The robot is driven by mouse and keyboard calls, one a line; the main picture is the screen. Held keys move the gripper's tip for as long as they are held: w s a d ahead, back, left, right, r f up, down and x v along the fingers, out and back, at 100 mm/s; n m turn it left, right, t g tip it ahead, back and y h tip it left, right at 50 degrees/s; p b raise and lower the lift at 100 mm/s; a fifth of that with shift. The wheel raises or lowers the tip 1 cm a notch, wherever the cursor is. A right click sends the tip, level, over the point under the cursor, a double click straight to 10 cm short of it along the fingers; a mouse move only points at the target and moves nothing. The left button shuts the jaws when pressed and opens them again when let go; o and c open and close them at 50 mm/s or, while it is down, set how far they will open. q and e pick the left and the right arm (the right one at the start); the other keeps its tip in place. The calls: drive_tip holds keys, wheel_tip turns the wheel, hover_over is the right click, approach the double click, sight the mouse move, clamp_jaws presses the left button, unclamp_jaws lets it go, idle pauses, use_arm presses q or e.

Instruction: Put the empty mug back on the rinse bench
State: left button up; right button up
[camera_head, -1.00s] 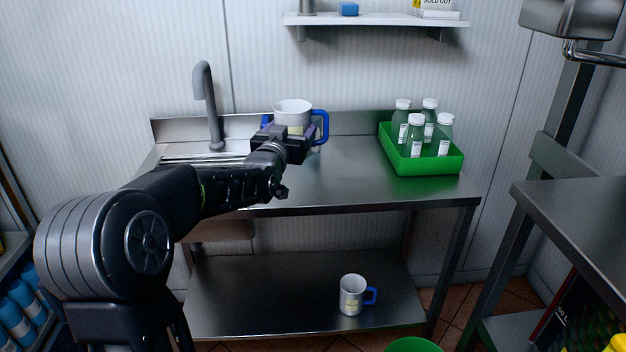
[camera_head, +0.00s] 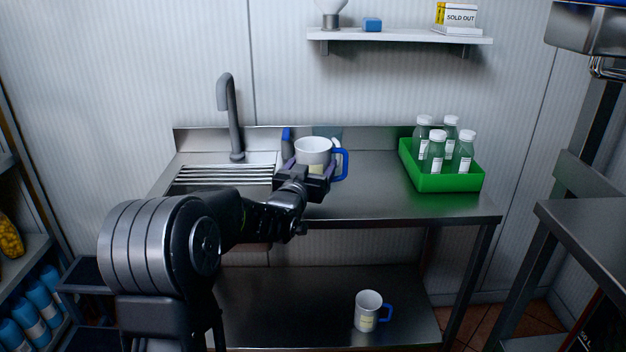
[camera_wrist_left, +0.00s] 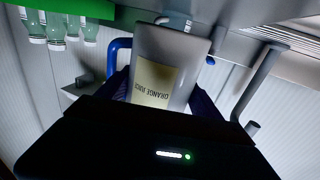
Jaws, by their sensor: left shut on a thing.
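My left gripper (camera_head: 315,178) is shut on a white mug (camera_head: 313,150) with a blue handle on its right and a pale yellow label. The mug is upright over the back of the steel rinse bench (camera_head: 370,200), right of the tap. I cannot tell whether its base touches the top. Its inside looks pale, with no contents visible. The left wrist view shows the mug (camera_wrist_left: 165,60) upside down between the fingers, label facing the camera. A similar mug (camera_head: 367,312) stands on the bench's lower shelf. My right gripper is not in view.
A green crate (camera_head: 450,183) with several capped bottles stands at the bench's right end. A grey tap (camera_head: 232,120) and slatted drainer (camera_head: 215,176) are on the left. A blue piece (camera_head: 287,140) shows behind the held mug, mostly hidden. The bench front between gripper and crate is clear.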

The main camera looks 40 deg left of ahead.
use_arm(q)
drive_tip(key=shift+f, duration=1.8)
drive_tip(key=shift+f+b, duration=0.25)
drive_tip(key=shift+b, duration=0.25)
drive_tip(key=o, duration=1.7)
drive_tip(key=shift+r+p, duration=0.25)
drive_tip(key=shift+p, duration=0.1)
drive_tip(key=v, duration=1.2)
